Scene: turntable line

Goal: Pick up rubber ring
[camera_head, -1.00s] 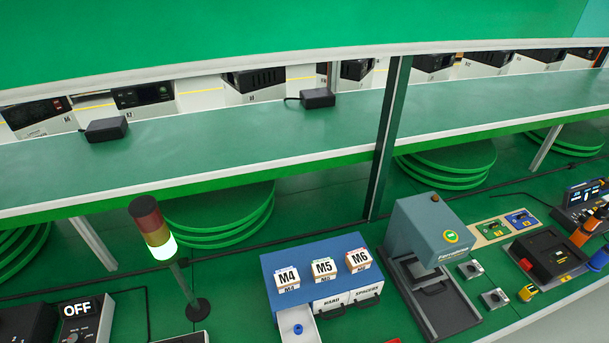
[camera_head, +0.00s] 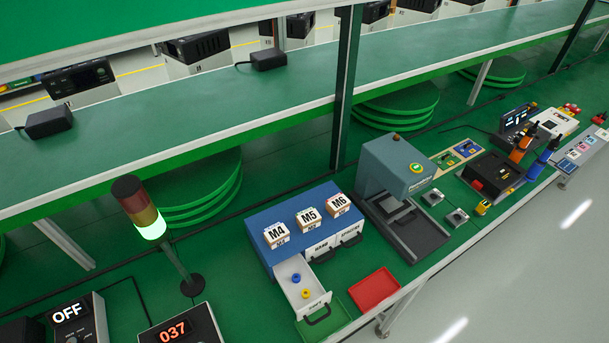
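A small blue ring-shaped piece (camera_head: 296,278) lies in the open drawer (camera_head: 287,293) at the left of the blue cabinet's front. A yellow ring-shaped piece (camera_head: 305,294) lies in the same drawer, nearer its front. I cannot tell from their look which of them is the rubber ring. The blue cabinet (camera_head: 262,253) carries boxes marked M4, M5 and M6 on top. Neither of my grippers is in view.
A red tray (camera_head: 375,290) and a green tray (camera_head: 325,319) lie in front of the cabinet. A grey press (camera_head: 396,165) stands to its right. A signal tower (camera_head: 141,207) and a box reading 037 (camera_head: 180,330) stand to its left. A green shelf (camera_head: 215,110) runs above.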

